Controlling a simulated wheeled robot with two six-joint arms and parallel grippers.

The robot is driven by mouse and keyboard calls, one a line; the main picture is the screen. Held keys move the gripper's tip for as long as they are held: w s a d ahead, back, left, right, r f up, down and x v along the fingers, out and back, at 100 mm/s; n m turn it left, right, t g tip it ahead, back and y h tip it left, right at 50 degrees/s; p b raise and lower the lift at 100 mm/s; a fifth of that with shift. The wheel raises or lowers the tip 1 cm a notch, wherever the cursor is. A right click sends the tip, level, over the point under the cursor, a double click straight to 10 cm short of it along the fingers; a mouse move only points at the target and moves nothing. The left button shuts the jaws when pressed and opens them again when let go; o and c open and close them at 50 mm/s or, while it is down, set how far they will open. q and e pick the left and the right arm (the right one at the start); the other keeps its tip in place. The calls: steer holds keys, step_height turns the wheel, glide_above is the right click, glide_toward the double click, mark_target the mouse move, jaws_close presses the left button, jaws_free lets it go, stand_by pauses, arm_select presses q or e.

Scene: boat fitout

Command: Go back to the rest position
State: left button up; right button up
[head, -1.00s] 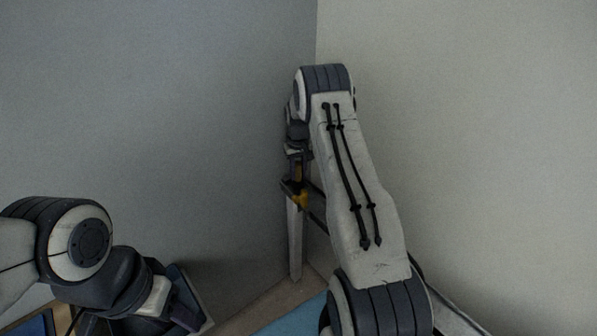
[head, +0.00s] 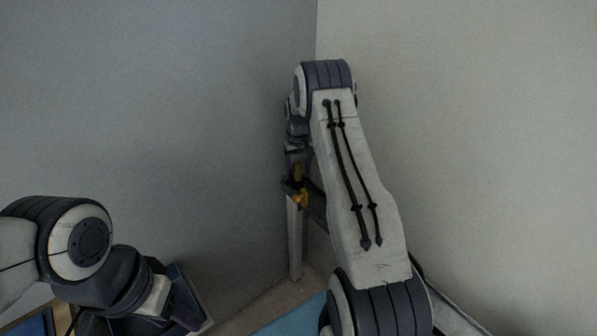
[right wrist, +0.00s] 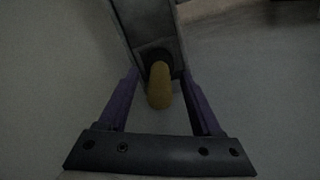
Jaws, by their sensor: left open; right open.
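My right gripper (head: 296,180) is at the far corner, beside the top of a pale upright post (head: 295,240). Part of it is hidden behind my arm. A yellow part (head: 301,198) shows at the post's top. In the right wrist view, my right gripper's purple fingers (right wrist: 160,88) stand apart, with a yellow cylinder (right wrist: 159,88) between them in the picture. The cylinder sits in a dark collar on a grey block (right wrist: 150,28). I cannot tell whether the fingers touch it. My left gripper (head: 187,308) is low at left, pointing down and right, with its tips hard to make out.
A grey wall (head: 150,100) and a paler wall (head: 470,120) meet at the corner behind the post. A wooden ledge (head: 262,305) runs along the foot of the left wall. A blue surface (head: 292,318) lies in front of it. The air on both sides above is clear.

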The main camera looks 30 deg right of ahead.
step_height(320, 180, up, 10)
steer(key=shift+f+b, duration=0.2)
steer(key=shift+b, duration=0.5)
steer(key=s+a+r+n, duration=0.2)
steer(key=s+a+r, duration=0.1)
steer(key=a, duration=0.5)
steer(key=s+a+r+n, duration=0.1)
steer(key=s+a+r, duration=0.25)
steer(key=a, duration=0.45)
steer(key=s+a+r+n, duration=0.2)
steer(key=s+a+r, duration=0.15)
steer(key=a, duration=0.55)
steer(key=s+a+n, duration=0.2)
steer(key=s+a, duration=0.2)
steer(key=s, duration=0.9)
steer(key=s+a+n+y, duration=0.1)
steer(key=s+a+n, duration=0.2)
steer(key=s, duration=1)
steer(key=shift+s+a+r, duration=0.15)
steer(key=shift+a+r, duration=0.25)
steer(key=shift+a, duration=0.05)
